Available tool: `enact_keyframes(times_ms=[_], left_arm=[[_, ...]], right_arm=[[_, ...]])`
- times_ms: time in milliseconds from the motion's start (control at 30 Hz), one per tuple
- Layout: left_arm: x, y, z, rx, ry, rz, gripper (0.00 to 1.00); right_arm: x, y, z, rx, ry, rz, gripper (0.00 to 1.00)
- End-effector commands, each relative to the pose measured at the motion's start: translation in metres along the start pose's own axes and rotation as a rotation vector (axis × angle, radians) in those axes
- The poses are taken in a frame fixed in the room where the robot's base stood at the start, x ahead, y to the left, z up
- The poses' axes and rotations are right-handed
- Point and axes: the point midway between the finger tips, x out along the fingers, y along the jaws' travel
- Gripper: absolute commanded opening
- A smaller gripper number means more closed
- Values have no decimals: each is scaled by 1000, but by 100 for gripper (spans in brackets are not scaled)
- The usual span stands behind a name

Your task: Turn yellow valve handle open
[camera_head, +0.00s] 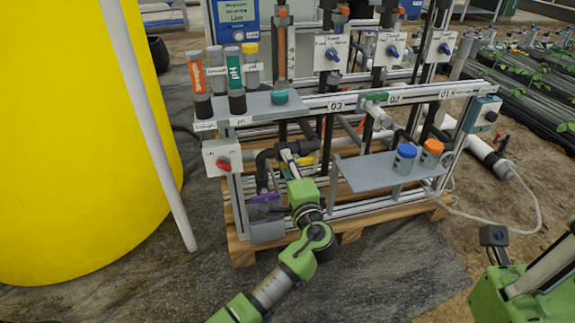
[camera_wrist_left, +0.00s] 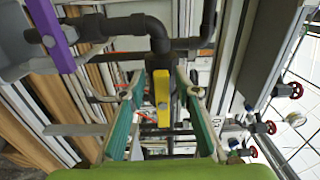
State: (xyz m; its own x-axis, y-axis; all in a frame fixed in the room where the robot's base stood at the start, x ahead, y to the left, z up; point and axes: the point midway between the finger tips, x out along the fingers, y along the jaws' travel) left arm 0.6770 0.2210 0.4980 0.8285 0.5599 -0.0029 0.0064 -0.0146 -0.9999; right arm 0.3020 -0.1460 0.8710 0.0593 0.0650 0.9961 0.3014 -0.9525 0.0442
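The yellow valve handle (camera_wrist_left: 162,92) is a flat lever on a black pipe, upright in the left wrist view. It lines up with the pipe section behind it there. In the head view the yellow handle (camera_head: 304,161) shows only partly, beside my gripper. My left gripper (camera_head: 288,158) reaches into the skid frame. Its two teal fingers (camera_wrist_left: 163,96) are open, one on each side of the handle, with gaps to it. I cannot tell how deep the handle sits between them. My right arm is at the lower right of the head view; its fingers cannot be made out.
A purple handle (camera_wrist_left: 50,35) is left of the yellow one. A grey shelf (camera_head: 370,176) with blue- and orange-capped jars stands right of my left arm. A red knob (camera_head: 223,164) is on a white box at left. Frame rails and black pipes crowd the gripper.

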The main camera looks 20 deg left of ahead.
Motion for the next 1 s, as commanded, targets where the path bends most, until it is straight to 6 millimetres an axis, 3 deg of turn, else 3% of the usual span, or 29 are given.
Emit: enact_keyframes(times_ms=[267, 700, 1000], left_arm=[[-9, 0, 0, 0, 1, 0, 29], [-96, 1, 0, 0, 1, 2, 29], [-120, 0, 0, 0, 0, -1, 29]], right_arm=[[0, 0, -1, -1, 1, 1, 0], [0, 0, 0, 0, 0, 0, 0], [0, 0, 0, 0, 0, 0, 0]])
